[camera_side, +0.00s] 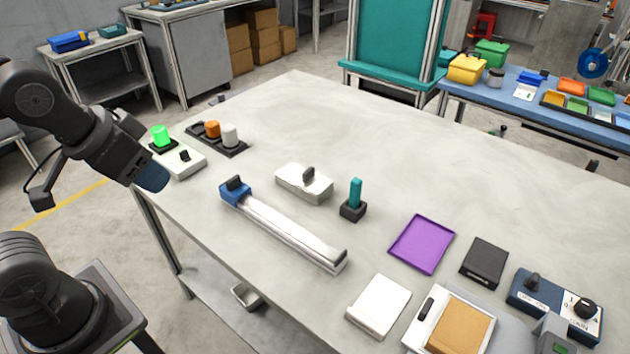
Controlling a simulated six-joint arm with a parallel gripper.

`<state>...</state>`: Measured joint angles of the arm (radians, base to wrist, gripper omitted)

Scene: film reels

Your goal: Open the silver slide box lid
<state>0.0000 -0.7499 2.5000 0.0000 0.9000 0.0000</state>
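A small pale silver box (303,186) with a black knob on top sits near the middle of the table. It looks most like the slide box, and its top appears closed. My gripper (152,178) is at the left, above the table's left edge and well apart from the box. It is seen from the side with a dark blue end, and its finger gap cannot be made out. Nothing is visibly held in it.
A long silver rail (285,229) with a blue block lies in front of the box. A teal peg (355,193) in a black holder stands to its right. A purple tray (421,244) lies farther right. The table's back is clear.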

